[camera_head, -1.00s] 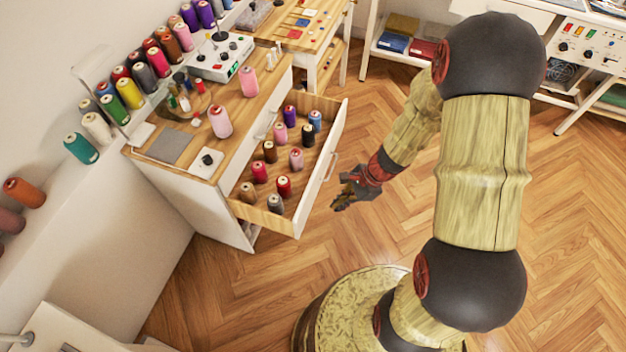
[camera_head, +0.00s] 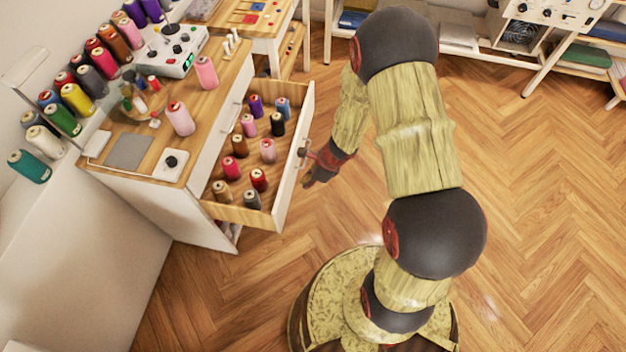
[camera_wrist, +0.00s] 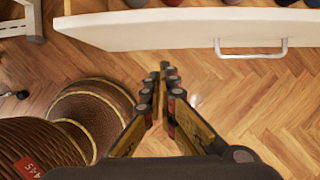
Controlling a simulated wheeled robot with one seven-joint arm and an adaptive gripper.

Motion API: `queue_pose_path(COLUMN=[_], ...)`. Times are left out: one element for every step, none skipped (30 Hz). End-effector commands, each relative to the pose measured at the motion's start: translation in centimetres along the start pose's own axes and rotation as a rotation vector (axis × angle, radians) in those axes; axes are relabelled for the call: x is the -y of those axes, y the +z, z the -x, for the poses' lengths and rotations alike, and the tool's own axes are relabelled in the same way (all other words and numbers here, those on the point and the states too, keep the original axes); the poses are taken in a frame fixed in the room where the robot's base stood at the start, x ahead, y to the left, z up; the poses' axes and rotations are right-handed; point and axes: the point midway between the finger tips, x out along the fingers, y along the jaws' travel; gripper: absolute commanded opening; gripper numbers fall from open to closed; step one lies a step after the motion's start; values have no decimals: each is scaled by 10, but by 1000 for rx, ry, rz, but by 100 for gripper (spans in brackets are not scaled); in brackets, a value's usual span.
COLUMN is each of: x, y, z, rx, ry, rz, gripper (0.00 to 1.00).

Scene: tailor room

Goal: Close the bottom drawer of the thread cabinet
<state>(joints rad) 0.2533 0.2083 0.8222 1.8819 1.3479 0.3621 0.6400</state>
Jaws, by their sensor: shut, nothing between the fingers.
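The thread cabinet (camera_head: 140,208), white with a wooden top, stands at left in the head view. One drawer (camera_head: 290,188) is pulled out, with several thread spools standing inside; I cannot tell its level for certain. Its white front and metal handle (camera_head: 303,152) face my arm. In the wrist view the drawer front (camera_wrist: 150,33) crosses the top, with the handle (camera_wrist: 250,50) to the right. My gripper (camera_wrist: 163,68) is shut and empty, pointing at the front with a small gap showing. In the head view my gripper (camera_head: 312,178) is just outside the front, partly hidden by its wrist.
Spools, a grey pad (camera_head: 129,152) and a control box (camera_head: 170,55) are on the cabinet top. More spools line the ledge at left. A wooden table (camera_head: 262,20) stands behind the cabinet. The wooden floor (camera_head: 545,200) is clear at right.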

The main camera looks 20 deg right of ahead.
Motion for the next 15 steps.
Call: queue_pose_path(x=[0,0,0,0,0,0,0,0,0,0,0,0,0,0,0], y=[5,11,16,20,23,27,30,32,34,35,36,37,37,37,37], z=[-8,-9,-10,-11,-12,-13,-14,-15,-16,-16,-16,-16,-17,-17,-17], rx=[1,0,1,1,0,0,0,0,0,0,0,-1,0,0,0], ry=[1,1,1,1,1,1,0,0,0,0,0,0,0,0,0], rz=[5,6,5,6,5,3,3,4,3,3,2,1,1,0,0], gripper=[0,0,0,0,0,0,0,0,0,0,0,0,0,0,0])
